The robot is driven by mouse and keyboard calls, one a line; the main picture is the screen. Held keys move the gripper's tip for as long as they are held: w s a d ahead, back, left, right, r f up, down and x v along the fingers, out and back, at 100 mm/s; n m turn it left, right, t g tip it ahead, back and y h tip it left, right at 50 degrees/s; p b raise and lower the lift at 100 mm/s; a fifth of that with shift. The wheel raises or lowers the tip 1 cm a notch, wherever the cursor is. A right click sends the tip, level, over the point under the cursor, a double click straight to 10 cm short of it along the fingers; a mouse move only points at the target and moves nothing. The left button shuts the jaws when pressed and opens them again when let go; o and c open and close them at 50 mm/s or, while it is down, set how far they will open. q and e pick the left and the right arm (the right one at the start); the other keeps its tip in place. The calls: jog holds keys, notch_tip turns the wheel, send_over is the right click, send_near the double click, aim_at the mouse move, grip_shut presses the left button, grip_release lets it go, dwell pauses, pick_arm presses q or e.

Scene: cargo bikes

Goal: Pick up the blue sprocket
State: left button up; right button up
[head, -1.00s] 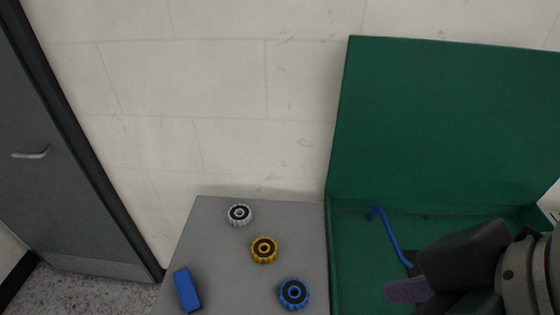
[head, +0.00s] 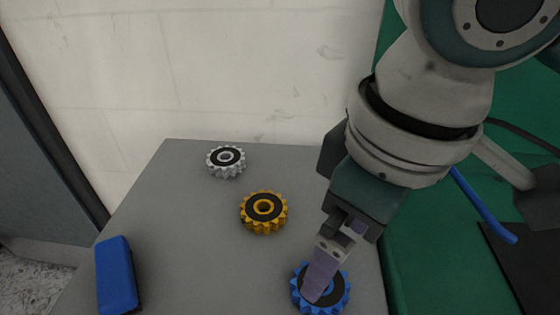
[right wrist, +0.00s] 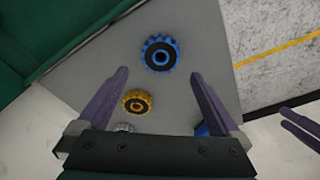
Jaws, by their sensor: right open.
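The blue sprocket (head: 338,291) lies flat on the grey table top (head: 190,220) near its right side; it also shows in the right wrist view (right wrist: 161,54). My right gripper (head: 315,291) is over it in the head view, hiding part of it. In the right wrist view the right gripper (right wrist: 159,73) is open and empty, with the blue sprocket ahead of and between its spread fingertips. Two purple fingers at the right edge of that view look like my left gripper (right wrist: 300,122); its opening is unclear.
A yellow sprocket (head: 264,211) and a white-grey sprocket (head: 226,162) lie farther back. A blue block-like object (head: 116,274) is at the table's left. The green box (head: 395,265) with a blue bent tool (head: 482,205) is to the right.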

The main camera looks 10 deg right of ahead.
aim_at(335, 296)
jog(key=f, duration=0.5)
jog(key=f+b, duration=0.1)
jog(key=f, duration=0.2)
jog(key=shift+w+a+f, duration=0.15)
jog(key=shift+w+a, duration=0.15)
jog(key=shift+a, duration=0.1)
jog(key=shift+c, duration=0.4)
jog(key=c, duration=1.5)
